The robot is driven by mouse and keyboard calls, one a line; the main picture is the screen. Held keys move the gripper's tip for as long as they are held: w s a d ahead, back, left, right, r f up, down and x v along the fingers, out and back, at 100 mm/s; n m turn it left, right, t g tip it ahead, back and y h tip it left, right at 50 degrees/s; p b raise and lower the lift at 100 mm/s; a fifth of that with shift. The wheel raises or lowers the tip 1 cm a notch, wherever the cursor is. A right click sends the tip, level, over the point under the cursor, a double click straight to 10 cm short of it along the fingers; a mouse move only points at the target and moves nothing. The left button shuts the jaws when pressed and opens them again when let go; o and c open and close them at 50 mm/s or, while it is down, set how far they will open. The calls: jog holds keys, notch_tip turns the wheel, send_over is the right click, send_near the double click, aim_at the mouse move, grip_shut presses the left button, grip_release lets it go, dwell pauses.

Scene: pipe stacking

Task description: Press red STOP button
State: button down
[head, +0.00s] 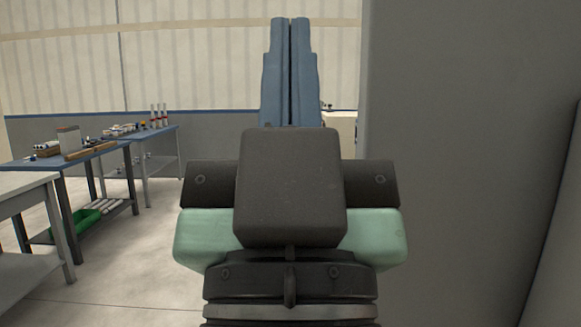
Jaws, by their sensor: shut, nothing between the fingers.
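My gripper (290,24) points away from me in the upper middle of the head view. Its two long blue fingers lie side by side, shut, with nothing held between them. The dark wrist and pale green part of my arm fill the lower middle. No red STOP button shows in this view. My arm and the large grey surface at the right hide part of the scene.
A large grey upright surface (455,150) stands close on the right. Blue-topped workbenches (28,168) with tools stand at the left, beside a pale table (22,183). A green bin (84,222) sits low under one bench. The floor (130,255) left of my arm is clear.

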notch_tip(320, 180, up, 23)
jog(key=p, duration=2)
jog(key=shift+f, duration=0.2)
